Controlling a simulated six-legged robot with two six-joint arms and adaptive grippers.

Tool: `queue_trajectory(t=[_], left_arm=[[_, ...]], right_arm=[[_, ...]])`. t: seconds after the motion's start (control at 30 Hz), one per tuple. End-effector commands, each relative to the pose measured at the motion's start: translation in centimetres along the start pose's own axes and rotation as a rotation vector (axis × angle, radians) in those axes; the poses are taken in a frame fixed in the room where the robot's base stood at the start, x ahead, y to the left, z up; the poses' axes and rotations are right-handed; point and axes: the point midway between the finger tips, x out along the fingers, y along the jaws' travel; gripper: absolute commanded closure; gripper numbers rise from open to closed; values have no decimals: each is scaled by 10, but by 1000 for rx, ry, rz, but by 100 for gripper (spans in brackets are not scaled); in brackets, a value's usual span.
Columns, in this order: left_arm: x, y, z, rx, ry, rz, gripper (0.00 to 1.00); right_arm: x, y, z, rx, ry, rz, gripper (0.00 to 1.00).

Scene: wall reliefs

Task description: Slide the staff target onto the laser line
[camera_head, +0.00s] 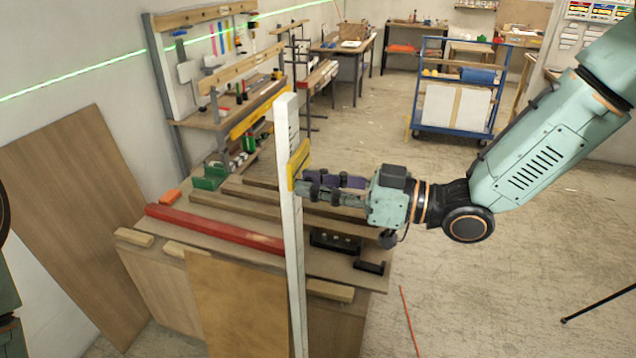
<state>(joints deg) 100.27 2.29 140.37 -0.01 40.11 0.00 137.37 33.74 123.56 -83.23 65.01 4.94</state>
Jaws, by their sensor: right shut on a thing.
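A tall white staff (291,240) stands upright in front of the workbench, with dark marks near its top. A yellow target (299,160) sits on the upper part of the staff. My right gripper (308,186) reaches in from the right and is shut on the target at its lower edge; the exact contact is partly hidden by the fingers. The green laser line (80,72) runs slanting across the left and back walls. In this view it passes higher than the target and above the staff's top. My left gripper is not in view; only my left arm's edge shows.
A workbench (215,222) with a red beam (215,228), wooden strips and black parts lies behind the staff. A brown board (75,215) leans at the left wall. A blue trolley (455,85) stands farther back. The floor at right is mostly clear, with a dark rod (600,305).

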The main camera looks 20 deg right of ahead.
Motion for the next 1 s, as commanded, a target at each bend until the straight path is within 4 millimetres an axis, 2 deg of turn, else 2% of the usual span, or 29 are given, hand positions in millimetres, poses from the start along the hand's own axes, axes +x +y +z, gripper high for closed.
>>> queue_trajectory(t=[0.1,0.67,0.77,1.0], left_arm=[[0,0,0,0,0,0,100],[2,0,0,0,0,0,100],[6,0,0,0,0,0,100],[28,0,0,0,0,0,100]], right_arm=[[0,0,0,0,-1,1,100],[0,0,2,0,0,0,100],[0,0,9,0,0,0,100],[0,0,38,1,-3,-1,100]])
